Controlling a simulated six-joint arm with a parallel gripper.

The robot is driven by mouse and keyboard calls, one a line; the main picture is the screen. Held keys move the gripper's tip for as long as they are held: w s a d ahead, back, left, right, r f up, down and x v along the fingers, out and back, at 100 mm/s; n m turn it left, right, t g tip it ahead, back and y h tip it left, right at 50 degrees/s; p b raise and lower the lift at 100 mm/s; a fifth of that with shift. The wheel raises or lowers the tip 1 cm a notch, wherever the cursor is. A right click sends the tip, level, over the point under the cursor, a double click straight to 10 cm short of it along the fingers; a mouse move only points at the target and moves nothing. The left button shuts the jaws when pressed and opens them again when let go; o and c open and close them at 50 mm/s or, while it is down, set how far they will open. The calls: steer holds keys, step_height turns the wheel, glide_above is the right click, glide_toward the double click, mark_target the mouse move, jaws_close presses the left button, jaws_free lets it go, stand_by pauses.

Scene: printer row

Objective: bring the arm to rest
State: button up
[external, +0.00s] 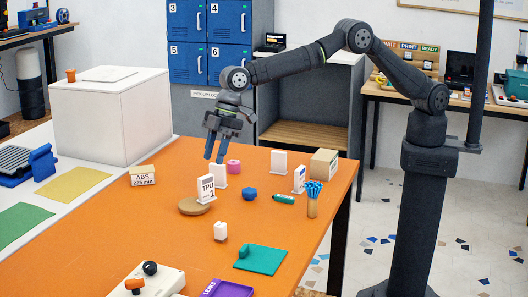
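My gripper (215,158) hangs over the far part of the orange table (150,235), its two fingers pointing down. A gap shows between the fingers and nothing is seen in it. My arm reaches left from its column at the right, with the elbow high. Below and near the fingers is a white card or block (219,176), partly behind a white TPU sign (206,188). Whether the fingertips are above or behind these pieces is hard to tell.
A pink ring (234,166), blue piece (250,194), green tube (284,199), cup of blue sticks (312,205) and cardboard box (324,163) stand nearby. A large white box (110,120) is at left. Blue lockers (210,42) stand behind. The table's left middle is clear.

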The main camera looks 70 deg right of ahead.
mark_target(204, 178)
steer(key=x, duration=1)
steer(key=shift+f, duration=0.35)
step_height(204, 178, up, 4)
steer(key=shift+a+r, duration=0.1)
steer(key=shift+r, duration=0.1)
steer(key=w+d+r, duration=0.3)
steer(key=d+r, duration=0.3)
steer(key=d, duration=0.5)
steer(key=s+a+f+n+g, duration=0.1)
steer(key=s+a+n, duration=0.15)
steer(key=s, duration=0.55)
steer(key=s+a+f+n+g, duration=0.1)
steer(key=s+n, duration=0.2)
steer(key=s, duration=0.6)
steer(key=s+a+f, duration=0.1)
steer(key=a+f, duration=0.1)
steer(key=a, duration=0.1)
steer(key=s+a+f, duration=0.2)
steer(key=a, duration=0.2)
steer(key=s+a+f, duration=0.2)
steer(key=a, duration=0.1)
steer(key=shift+a+f, duration=0.25)
steer(key=shift+f, duration=0.15)
